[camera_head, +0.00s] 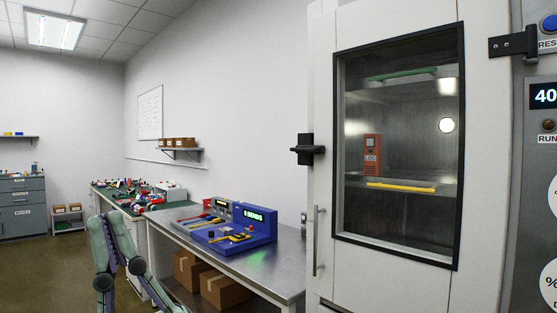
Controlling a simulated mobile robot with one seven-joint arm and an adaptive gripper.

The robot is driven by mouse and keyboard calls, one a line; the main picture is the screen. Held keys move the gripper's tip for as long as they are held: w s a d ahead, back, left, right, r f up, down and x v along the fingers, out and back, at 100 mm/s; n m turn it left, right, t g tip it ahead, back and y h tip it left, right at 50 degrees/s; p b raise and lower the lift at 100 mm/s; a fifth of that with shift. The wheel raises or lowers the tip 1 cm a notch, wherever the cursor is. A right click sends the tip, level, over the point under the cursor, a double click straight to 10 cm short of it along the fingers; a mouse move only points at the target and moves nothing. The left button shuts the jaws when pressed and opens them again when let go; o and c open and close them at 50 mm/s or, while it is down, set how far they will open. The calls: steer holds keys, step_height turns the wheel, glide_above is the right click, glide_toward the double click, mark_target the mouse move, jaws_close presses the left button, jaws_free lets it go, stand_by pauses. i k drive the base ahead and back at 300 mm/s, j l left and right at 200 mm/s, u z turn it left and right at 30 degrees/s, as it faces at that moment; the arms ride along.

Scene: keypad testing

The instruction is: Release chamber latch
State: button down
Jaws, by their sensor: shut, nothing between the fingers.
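The test chamber (485,150) stands at the right, with a white door and a dark-framed window (398,235). The door looks shut. A black latch-like fitting (306,149) sits on the door's left side. Another black fitting (513,44) bridges the door's upper right edge and the control panel. I cannot tell for certain which is the latch. Through the window, an orange logger (372,153) stands on a shelf with a yellow strip (402,186) in front. My folded arm shows at the lower left, away from the chamber. My gripper is not in view.
A vertical bar handle (319,240) is below the left fitting. A metal bench (262,272) with a blue bending fixture (248,228) stands left of the chamber, boxes (222,288) beneath it. Open floor (45,275) lies at the far left.

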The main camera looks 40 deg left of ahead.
mark_target(298, 149)
steer(key=u, duration=0.9)
